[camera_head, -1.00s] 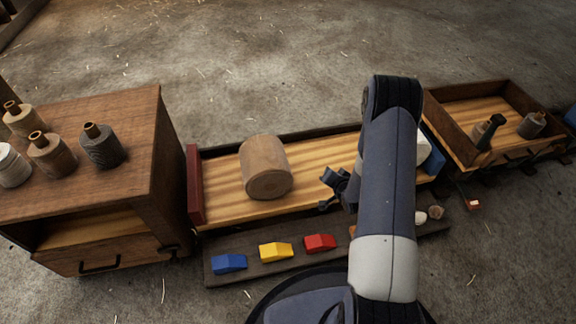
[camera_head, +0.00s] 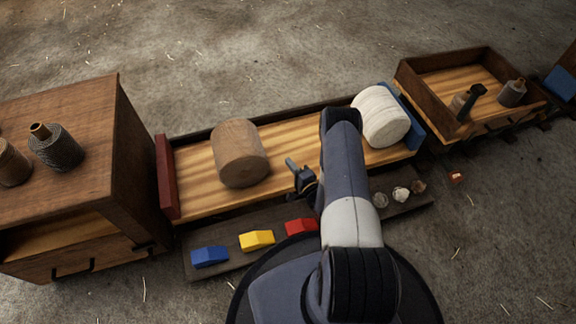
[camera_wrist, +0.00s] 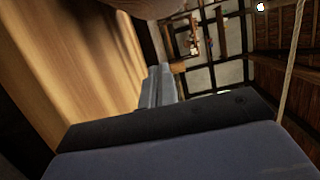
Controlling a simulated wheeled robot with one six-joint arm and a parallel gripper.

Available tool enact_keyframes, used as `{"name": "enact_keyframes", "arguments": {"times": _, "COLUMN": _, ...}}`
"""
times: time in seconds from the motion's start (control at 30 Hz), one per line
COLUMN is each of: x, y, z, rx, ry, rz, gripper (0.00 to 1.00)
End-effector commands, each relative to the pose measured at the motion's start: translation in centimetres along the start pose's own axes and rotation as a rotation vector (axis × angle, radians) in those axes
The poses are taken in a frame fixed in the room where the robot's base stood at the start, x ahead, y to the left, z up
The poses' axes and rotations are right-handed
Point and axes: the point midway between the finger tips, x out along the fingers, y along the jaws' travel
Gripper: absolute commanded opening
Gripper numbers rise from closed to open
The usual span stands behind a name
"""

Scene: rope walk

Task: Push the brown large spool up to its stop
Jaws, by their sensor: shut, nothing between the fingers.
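The brown large spool (camera_head: 240,153) lies on its side on the striped wooden bed of a long cart (camera_head: 196,192). A red end board (camera_head: 166,178) stands at the cart's left end, with a gap of bare bed between it and the spool. A blue end board (camera_head: 409,118) stands at the right end. My gripper (camera_head: 292,167) is shut and empty, low over the bed just right of the spool, apart from it. In the wrist view my shut fingers (camera_wrist: 158,88) point along the bed; a brown rounded edge (camera_wrist: 150,8) shows at the top.
A white large spool (camera_head: 381,116) rests by the blue board. Blue (camera_head: 210,256), yellow (camera_head: 257,239) and red (camera_head: 300,227) blocks lie on a front ledge. A wooden cabinet (camera_head: 117,170) stands left. Another cart (camera_head: 430,95) stands right.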

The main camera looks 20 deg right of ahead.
Motion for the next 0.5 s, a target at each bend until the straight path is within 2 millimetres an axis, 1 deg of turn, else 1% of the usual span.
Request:
{"name": "enact_keyframes", "arguments": {"times": 0.03, "x": 1.2, "y": 0.3, "z": 0.1, "rx": -0.004, "ry": -0.004, "rz": -0.004, "gripper": 0.00}}
{"name": "enact_keyframes", "arguments": {"times": 0.3, "x": 7.1, "y": 0.3, "z": 0.1, "rx": -0.004, "ry": -0.003, "rz": -0.003, "gripper": 0.00}}
{"name": "enact_keyframes", "arguments": {"times": 0.33, "x": 7.6, "y": 0.3, "z": 0.1, "rx": -0.003, "ry": -0.003, "rz": -0.003, "gripper": 0.00}}
{"name": "enact_keyframes", "arguments": {"times": 0.4, "x": 7.6, "y": 0.3, "z": 1.5, "rx": -0.001, "ry": -0.004, "rz": 0.001, "gripper": 0.00}}
{"name": "enact_keyframes", "arguments": {"times": 0.5, "x": 7.8, "y": 0.2, "z": 2.6, "rx": -0.001, "ry": -0.003, "rz": 0.001, "gripper": 0.00}}
